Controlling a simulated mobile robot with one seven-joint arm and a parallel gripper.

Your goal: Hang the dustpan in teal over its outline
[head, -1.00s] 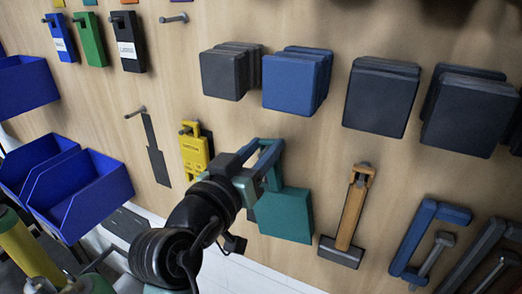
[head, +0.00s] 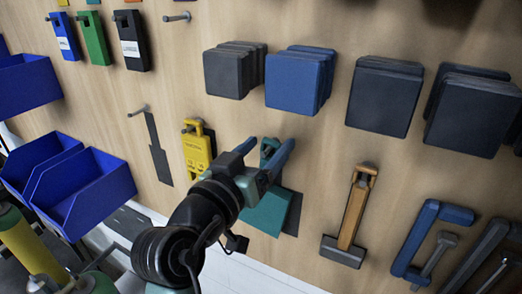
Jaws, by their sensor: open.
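The teal dustpan (head: 265,212) is against the wooden board, in the lower middle of the head view, its pan low and its handle up. A dark flat shape (head: 294,214), which looks like its outline, shows along the pan's right side, so the pan covers it only in part. My gripper (head: 266,148) is open, its blue fingers spread on either side of the upper handle. Whether a peg carries the handle is hidden by the fingers. My wrist hides part of the pan's left side.
A yellow tool (head: 196,152) hangs close on the left, and an orange-handled tool (head: 350,212) on the right. Blue and dark blocks (head: 296,82) jut out above. An empty peg (head: 138,111) with a dark outline is farther left. Blue bins (head: 85,190) stand at lower left.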

